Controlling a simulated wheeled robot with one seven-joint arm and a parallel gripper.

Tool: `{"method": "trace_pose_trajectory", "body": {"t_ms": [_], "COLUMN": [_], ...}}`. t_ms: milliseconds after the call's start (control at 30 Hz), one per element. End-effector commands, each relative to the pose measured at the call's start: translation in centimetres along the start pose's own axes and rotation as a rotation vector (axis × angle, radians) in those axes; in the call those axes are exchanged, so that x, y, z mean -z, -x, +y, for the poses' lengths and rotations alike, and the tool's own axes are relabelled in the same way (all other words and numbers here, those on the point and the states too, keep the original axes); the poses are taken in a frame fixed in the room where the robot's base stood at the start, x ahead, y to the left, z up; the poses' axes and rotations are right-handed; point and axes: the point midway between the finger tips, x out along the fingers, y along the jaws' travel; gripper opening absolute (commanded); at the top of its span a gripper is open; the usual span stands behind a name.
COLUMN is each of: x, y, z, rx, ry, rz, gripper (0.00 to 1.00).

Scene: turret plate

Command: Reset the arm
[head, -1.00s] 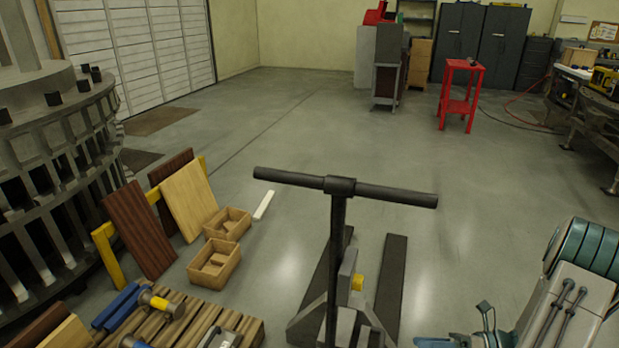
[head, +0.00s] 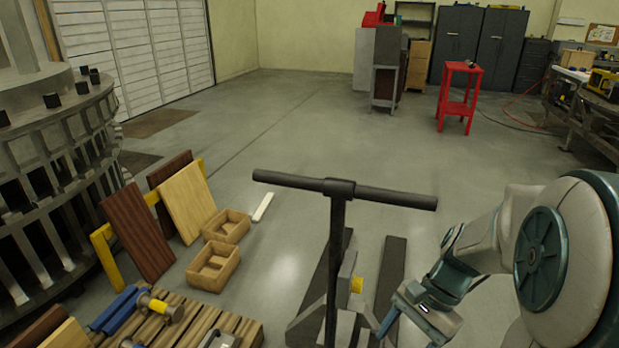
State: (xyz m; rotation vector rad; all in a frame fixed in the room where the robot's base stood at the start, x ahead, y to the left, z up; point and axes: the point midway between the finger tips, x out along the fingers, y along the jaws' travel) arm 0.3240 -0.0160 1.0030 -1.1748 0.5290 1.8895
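My arm comes in from the right edge, white and teal, bent at the elbow. My gripper (head: 412,334) hangs at the lower right, beside the pallet jack's forks in the picture. Its two fingers show apart, with nothing seen between them, though the lower tip is close to the bottom edge. No object is held.
A pallet jack (head: 338,250) with a wide black handle stands directly ahead. A slatted pallet (head: 190,325) with tools, wooden boxes (head: 214,264) and leaning boards (head: 137,232) are on the left, by a large round turret structure (head: 45,160). A red stand (head: 458,95) is farther back. The middle floor is clear.

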Motion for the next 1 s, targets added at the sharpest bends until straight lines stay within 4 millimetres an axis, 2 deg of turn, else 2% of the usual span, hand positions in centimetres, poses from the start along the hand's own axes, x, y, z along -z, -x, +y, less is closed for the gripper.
{"method": "trace_pose_trajectory", "body": {"t_ms": [200,500,700,1000], "x": [-2.8,-5.5,-6.2,-6.2], "y": [1.6,3.8,4.4,4.5], "z": [0.6,1.2,1.3,1.3], "rx": [-0.062,-0.15,-0.178,-0.182], "ry": [0.381,0.835,0.963,0.975], "rz": [0.259,0.566,0.656,0.663], "gripper": [0.63,0.63,0.63,0.63]}}
